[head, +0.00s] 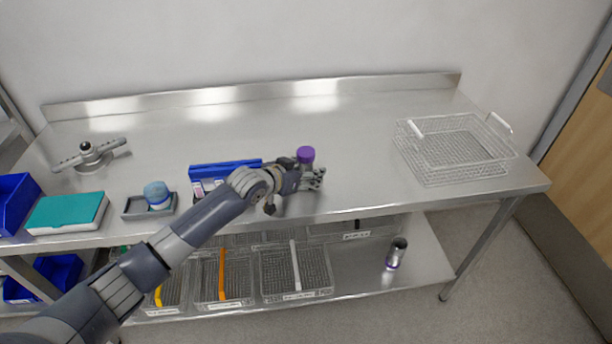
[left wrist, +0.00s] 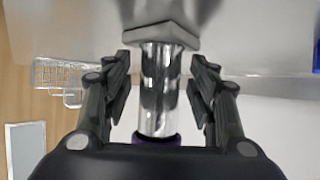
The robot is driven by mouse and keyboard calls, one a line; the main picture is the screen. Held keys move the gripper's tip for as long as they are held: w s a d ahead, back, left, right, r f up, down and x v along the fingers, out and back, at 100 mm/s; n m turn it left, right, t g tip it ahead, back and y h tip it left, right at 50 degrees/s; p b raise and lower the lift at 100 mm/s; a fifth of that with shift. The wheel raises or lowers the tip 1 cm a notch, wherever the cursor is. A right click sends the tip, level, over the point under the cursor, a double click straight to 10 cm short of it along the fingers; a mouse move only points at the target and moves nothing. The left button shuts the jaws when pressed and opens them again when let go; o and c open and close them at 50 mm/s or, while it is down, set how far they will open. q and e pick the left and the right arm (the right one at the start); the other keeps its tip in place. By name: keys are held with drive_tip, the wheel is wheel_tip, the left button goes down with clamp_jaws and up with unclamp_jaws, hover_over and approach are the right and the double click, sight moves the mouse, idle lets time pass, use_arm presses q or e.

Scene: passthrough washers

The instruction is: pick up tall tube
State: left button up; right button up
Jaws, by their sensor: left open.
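A shiny metal tube with a purple cap (head: 305,154) stands on the steel worktop, its lower part hidden behind my left gripper (head: 316,178) in the head view. In the left wrist view, the tube's mirror-like body (left wrist: 160,90) lies between the two fingers of my left gripper (left wrist: 160,75). The fingers are open, with a gap on each side of the tube. The purple cap is near the palm, and the tube's other end meets a grey block (left wrist: 160,34). My right gripper is not in view.
A wire basket (head: 430,178) stands at the right of the worktop. A blue bin (head: 225,169), a grey tray (head: 133,211) with a blue-capped jar (head: 157,194), and a teal-lidded box (head: 68,211) are to the left. Another metal cylinder (head: 397,252) stands on the lower shelf.

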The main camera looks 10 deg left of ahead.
use_arm(q)
clamp_jaws()
idle(0.3)
